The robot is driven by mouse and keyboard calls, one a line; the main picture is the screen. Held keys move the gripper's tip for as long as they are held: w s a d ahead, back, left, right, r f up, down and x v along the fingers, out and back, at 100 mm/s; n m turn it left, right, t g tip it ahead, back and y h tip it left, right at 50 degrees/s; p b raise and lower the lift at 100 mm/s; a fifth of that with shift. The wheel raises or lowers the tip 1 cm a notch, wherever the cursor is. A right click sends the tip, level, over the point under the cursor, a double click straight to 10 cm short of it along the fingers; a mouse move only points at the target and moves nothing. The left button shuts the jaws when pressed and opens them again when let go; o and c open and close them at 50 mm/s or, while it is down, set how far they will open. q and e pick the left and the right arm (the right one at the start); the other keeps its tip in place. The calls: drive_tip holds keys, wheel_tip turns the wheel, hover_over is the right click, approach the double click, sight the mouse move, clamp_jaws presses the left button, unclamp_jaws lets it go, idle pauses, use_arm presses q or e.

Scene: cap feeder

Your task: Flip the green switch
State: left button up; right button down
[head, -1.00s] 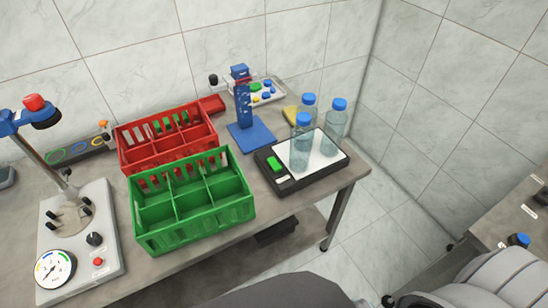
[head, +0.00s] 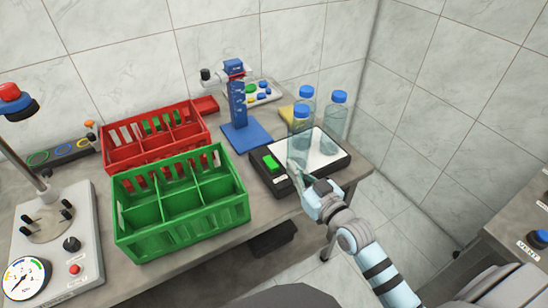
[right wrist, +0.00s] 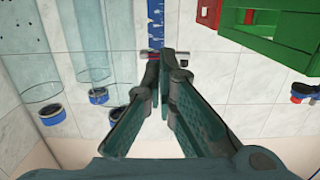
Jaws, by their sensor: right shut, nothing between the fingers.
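The green switch (head: 270,162) sits on the left part of a black-framed device (head: 334,167) with a white plate, near the table's right end. I cannot make the switch out in the right wrist view. My right gripper (head: 294,172) reaches in from the lower right, over the device's front edge. It is a little right of the switch and looks apart from it. In the right wrist view the fingers (right wrist: 164,56) come together at the tips with nothing between them. My left gripper is out of view.
A blue stand (head: 246,136) is behind the device. A green crate (head: 184,226) and a red crate (head: 119,153) stand to the left.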

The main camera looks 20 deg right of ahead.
drive_tip(key=b, duration=0.3)
hover_over(274, 164)
drive_tip(key=shift+s+f, duration=0.4)
drive_tip(key=shift+f, duration=0.05)
drive_tip(key=f+b, duration=0.2)
drive_tip(key=f, duration=0.1)
drive_tip(key=shift+w, duration=0.3)
drive_tip(key=shift+f, duration=0.4)
